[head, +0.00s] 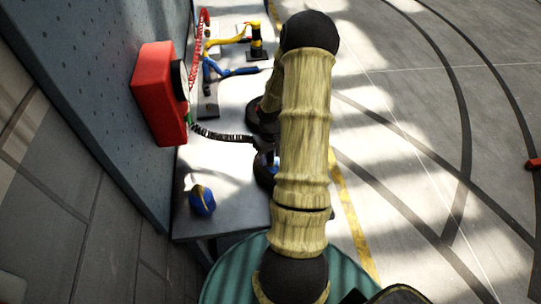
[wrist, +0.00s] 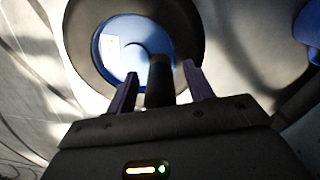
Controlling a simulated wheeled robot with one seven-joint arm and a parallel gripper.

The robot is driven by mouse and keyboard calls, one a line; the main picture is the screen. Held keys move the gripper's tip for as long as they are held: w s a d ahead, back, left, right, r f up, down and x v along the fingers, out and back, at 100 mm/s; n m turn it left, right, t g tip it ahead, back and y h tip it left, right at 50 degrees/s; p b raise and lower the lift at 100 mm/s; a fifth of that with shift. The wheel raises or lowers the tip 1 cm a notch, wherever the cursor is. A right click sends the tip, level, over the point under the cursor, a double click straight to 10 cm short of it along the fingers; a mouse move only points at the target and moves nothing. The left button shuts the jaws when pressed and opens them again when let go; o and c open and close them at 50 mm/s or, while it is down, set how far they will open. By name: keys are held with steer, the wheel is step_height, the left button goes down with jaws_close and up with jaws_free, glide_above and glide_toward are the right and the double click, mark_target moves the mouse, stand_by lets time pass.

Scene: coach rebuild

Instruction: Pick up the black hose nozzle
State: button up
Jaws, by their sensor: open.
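In the wrist view, a dark upright cylinder (wrist: 159,82), apparently the black hose nozzle, shows between my gripper's two purple fingers. My gripper (wrist: 160,69) is open, with one finger on each side of it. I see small gaps, and I cannot tell whether either finger touches it. Behind it is a blue disc (wrist: 112,45) inside a wide black ring (wrist: 82,50). In the head view, my arm covers the gripper and the nozzle. Part of a blue and black round thing (head: 264,172) shows at the arm's left edge.
A grey bench (head: 225,215) runs along the blue wall panel (head: 100,80). Open floor (head: 420,170) lies to the right.

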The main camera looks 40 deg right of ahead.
jaws_close()
steer(key=shift+r, duration=0.1)
steer(key=shift+w+d+r, duration=0.1)
steer(key=shift+r, duration=0.45)
step_height(320, 180, up, 9)
steer(key=shift+f+b, duration=0.1)
steer(key=shift+b, duration=0.75)
